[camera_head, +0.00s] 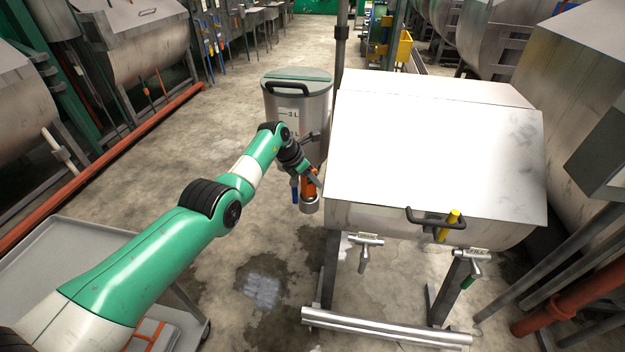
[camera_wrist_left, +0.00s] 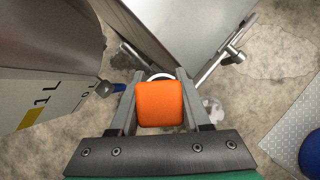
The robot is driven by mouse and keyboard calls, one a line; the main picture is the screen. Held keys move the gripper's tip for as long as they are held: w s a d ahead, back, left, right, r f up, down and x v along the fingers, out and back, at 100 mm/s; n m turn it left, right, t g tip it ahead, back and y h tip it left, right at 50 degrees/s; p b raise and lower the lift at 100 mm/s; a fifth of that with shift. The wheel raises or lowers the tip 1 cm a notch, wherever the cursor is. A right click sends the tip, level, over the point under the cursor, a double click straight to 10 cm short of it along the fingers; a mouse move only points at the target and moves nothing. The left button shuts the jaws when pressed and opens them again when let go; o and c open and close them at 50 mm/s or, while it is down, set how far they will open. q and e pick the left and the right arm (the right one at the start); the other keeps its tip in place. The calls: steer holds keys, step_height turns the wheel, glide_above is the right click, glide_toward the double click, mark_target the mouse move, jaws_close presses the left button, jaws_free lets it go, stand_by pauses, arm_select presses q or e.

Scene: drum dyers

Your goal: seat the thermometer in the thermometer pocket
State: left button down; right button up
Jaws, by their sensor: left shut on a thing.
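My left gripper (camera_head: 312,176) is shut on an orange-headed thing (camera_head: 309,188), which I take to be the thermometer. It hangs beside the left end of the steel drum machine (camera_head: 440,150). In the left wrist view its square orange head (camera_wrist_left: 160,104) sits between the two fingers of my left gripper (camera_wrist_left: 158,98). A round metal part (camera_head: 308,204) shows just below the orange; I cannot tell whether it belongs to the thermometer. Its lower end is hidden. I cannot make out the thermometer pocket for certain. My right gripper is not in view.
A steel tank (camera_head: 297,105) marked in litres stands close behind the gripper, with a blue-handled tap (camera_head: 295,190). Two pipe fittings (camera_head: 365,240) (camera_head: 475,257) project from the drum's front. A grey trolley (camera_head: 70,255) stands at left. Open floor lies between.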

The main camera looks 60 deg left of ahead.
arm_select(q)
steer(key=shift+c, duration=1.8)
jaws_free()
steer(key=shift+f, duration=0.1)
steer(key=shift+r, duration=0.3)
steer(key=p+v, duration=0.3)
steer(key=p, duration=0.1)
steer(key=shift+r+p, duration=0.3)
steer(key=shift+p, duration=0.1)
steer(key=p+v, duration=0.3)
steer(key=v, duration=0.5)
steer(key=shift+s, duration=0.25)
